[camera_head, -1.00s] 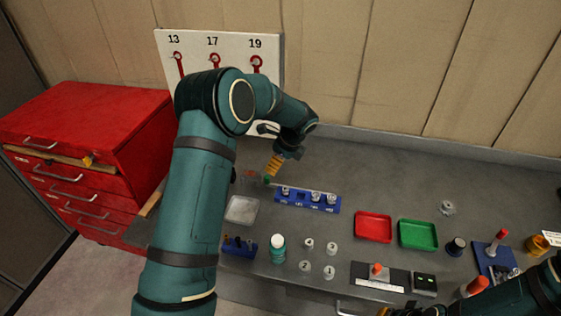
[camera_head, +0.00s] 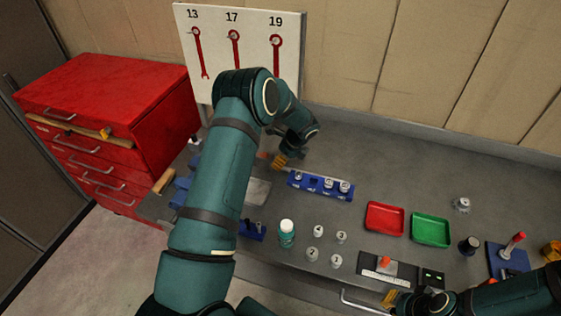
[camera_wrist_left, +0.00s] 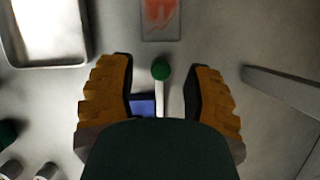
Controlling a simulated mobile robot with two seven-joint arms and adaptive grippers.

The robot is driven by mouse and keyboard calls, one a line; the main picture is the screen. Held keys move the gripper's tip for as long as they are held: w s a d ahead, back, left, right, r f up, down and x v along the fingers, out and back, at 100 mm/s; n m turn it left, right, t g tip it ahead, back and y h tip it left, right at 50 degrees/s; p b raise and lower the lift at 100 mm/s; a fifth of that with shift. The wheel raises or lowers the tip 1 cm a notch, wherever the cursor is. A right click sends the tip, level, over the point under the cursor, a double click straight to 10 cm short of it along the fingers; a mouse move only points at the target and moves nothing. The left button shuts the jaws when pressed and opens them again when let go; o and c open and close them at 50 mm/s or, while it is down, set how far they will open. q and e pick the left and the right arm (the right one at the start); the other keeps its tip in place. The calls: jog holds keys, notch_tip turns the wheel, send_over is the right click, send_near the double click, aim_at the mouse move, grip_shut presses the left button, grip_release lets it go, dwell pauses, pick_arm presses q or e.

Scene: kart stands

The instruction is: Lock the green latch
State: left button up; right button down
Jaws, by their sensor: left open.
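The green latch shows in the left wrist view as a round green knob (camera_wrist_left: 160,69) on a pale lever (camera_wrist_left: 160,103). My left gripper (camera_wrist_left: 160,88) is open, with one yellow-brown finger on each side of the lever and the knob near the fingertip line. I cannot tell whether a finger touches it. In the head view my left gripper (camera_head: 279,162) is low at the back of the bench, left of the blue socket rack (camera_head: 318,189), and the knob cannot be made out there. My right gripper (camera_head: 391,299) is at the front edge; its finger gap is unclear.
A metal tray (camera_wrist_left: 82,52) lies left of the latch in the wrist view, and a plate with a red mark (camera_wrist_left: 160,18) lies beyond it. Red (camera_head: 384,218) and green (camera_head: 430,229) trays stand to the right. A red drawer cabinet (camera_head: 110,95) stands at left.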

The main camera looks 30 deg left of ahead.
pick_arm(q)
jog(key=shift+x, duration=1)
grip_shut()
